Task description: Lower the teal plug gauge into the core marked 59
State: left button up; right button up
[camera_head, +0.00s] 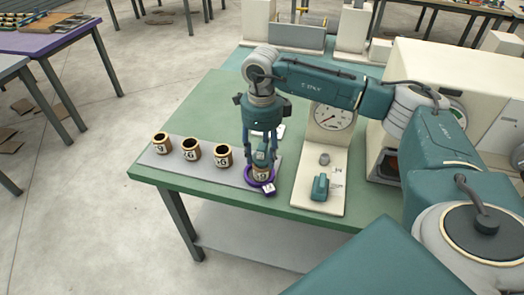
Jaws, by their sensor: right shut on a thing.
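My right gripper (262,148) points straight down near the front edge of the green table. It is shut on the teal plug gauge (261,158), which is partly hidden by the fingers. Three more dark-topped cores (161,143) (191,149) (222,155) stand in a row to the left. My left gripper is not in view.
The cores stand on a grey strip (172,161) on the green table (196,113). Right of the gripper is a cream dial stand (318,200) with a teal block (320,187) on its base. Large cream machinery (440,75) stands behind my right arm. The table's left back is clear.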

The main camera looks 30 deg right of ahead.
jog(key=shift+f+b, duration=0.5)
jog(key=shift+f, duration=0.3)
jog(key=shift+f, duration=0.1)
jog(key=o, duration=1.2)
jog(key=shift+o, duration=0.2)
notch_tip(320, 180, up, 12)
jog(key=shift+r, duration=0.1)
